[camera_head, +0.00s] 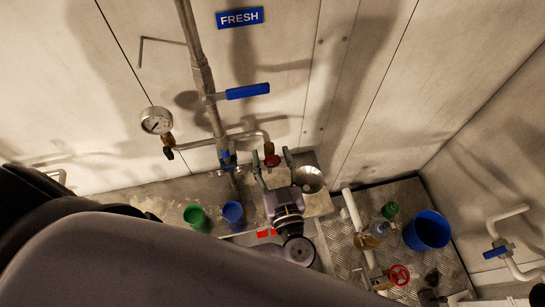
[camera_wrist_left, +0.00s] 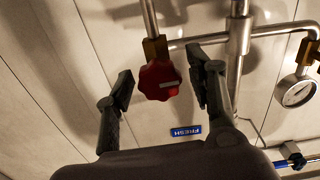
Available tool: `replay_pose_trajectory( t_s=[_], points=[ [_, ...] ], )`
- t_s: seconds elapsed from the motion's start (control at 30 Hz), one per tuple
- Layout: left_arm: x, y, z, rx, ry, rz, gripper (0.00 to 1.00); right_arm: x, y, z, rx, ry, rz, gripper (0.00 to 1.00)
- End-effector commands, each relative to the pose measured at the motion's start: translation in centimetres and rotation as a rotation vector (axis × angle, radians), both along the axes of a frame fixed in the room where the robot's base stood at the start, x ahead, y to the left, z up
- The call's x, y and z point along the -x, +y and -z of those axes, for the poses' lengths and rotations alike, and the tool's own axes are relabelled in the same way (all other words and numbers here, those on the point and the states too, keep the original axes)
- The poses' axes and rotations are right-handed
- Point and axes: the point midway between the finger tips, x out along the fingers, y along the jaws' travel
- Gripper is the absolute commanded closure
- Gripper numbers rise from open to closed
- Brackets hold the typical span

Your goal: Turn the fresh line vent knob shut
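The red vent knob (camera_head: 270,161) is on a brass valve at the right end of the short side pipe under the FRESH sign. It shows large in the left wrist view (camera_wrist_left: 159,80), with a pale mark on its face. My left gripper (camera_head: 271,157) is open, with one finger on each side of the knob. In the left wrist view, gaps show between the knob and both fingers, so neither seems to touch it. I cannot tell how deep the knob sits between them. My right gripper is not in view.
A pressure gauge (camera_head: 156,121) and a blue-handled valve (camera_head: 247,91) are on the fresh piping. A green cup (camera_head: 195,217), a blue cup (camera_head: 233,213) and a metal bowl (camera_head: 309,179) stand on the ledge. A blue bucket (camera_head: 427,231) and red handwheel (camera_head: 399,275) are at right.

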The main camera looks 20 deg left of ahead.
Motion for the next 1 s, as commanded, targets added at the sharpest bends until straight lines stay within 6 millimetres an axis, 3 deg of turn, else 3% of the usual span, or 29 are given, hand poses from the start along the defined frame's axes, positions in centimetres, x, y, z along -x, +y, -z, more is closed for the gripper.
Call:
replay_pose_trajectory(
  t_s=[0.23,0.7,1.0],
  points=[
    [0.0,0.0,0.0,0.000,0.000,0.000,0.66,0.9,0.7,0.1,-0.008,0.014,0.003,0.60],
    [0.0,0.0,0.0,0.000,0.000,0.000,0.97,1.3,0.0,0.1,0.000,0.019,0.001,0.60],
    [0.0,0.0,0.3,-0.112,0.078,-0.003,0.98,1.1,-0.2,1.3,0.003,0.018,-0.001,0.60]
  ],
)
